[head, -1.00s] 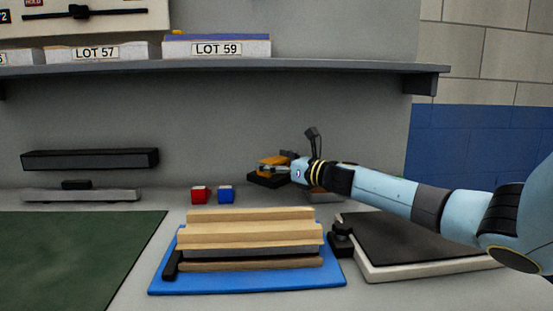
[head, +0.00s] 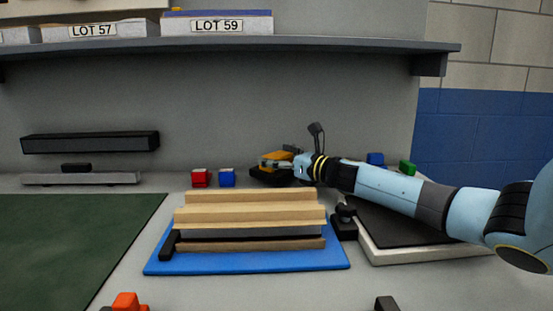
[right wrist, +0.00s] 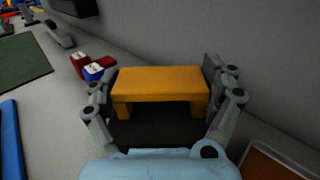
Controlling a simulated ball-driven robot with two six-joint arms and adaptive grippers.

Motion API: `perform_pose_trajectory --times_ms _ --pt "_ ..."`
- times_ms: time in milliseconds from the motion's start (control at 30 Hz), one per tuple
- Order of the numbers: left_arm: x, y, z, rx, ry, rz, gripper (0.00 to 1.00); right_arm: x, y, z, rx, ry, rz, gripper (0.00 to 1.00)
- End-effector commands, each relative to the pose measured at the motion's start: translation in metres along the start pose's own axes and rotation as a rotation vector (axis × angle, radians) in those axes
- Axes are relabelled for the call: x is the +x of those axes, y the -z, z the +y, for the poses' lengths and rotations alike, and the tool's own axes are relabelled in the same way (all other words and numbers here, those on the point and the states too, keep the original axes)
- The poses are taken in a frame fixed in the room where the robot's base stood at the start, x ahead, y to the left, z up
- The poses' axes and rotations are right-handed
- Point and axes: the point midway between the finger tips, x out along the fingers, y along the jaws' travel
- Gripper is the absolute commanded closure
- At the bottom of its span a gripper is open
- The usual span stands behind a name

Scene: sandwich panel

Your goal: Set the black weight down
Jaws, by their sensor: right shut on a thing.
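The black weight (head: 265,178) has an orange handle (head: 275,160). It is at the back of the bench, to the right of the small blue cube. My right gripper (head: 290,163) is shut on the handle. In the right wrist view the orange handle (right wrist: 160,82) spans between the two grey fingers (right wrist: 160,100), with the dark body below it. The weight looks level and at about bench height; I cannot tell if its underside touches the bench. My left gripper is not in view.
A red cube (head: 201,178) and a blue cube (head: 227,178) stand just left of the weight. In front, layered boards (head: 250,216) lie on a blue mat (head: 220,264). A dark-topped plate (head: 410,257) is at right. A shelf (head: 230,47) hangs above.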

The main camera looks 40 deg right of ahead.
Motion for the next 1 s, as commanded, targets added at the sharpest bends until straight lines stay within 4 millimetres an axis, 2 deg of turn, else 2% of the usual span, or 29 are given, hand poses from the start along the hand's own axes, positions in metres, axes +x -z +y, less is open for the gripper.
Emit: perform_pose_trajectory --times_ms 167,200,300,633,800,900,967,1000 --pt "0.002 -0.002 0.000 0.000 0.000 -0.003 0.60 0.001 -0.002 0.001 -0.001 -0.003 -0.006 0.73" --pt "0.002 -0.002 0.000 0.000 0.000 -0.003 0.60 0.000 0.001 0.000 0.000 0.000 0.000 0.14" --pt "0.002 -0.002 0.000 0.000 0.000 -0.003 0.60 0.000 0.001 0.000 0.000 0.000 0.000 0.01" --pt "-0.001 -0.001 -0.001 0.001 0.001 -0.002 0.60 0.000 -0.001 0.000 0.001 0.000 0.000 0.00" --pt "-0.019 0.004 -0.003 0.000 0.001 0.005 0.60 0.000 -0.017 0.000 0.002 0.001 -0.001 0.00" --pt "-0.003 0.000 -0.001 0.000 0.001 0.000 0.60 -0.018 -0.006 -0.001 -0.006 -0.001 0.004 0.00" --pt "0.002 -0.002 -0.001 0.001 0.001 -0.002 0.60 -0.027 -0.004 0.001 -0.003 -0.004 0.008 0.00" --pt "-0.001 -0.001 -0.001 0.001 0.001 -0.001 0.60 -0.030 -0.007 0.000 0.001 -0.001 0.004 0.00"
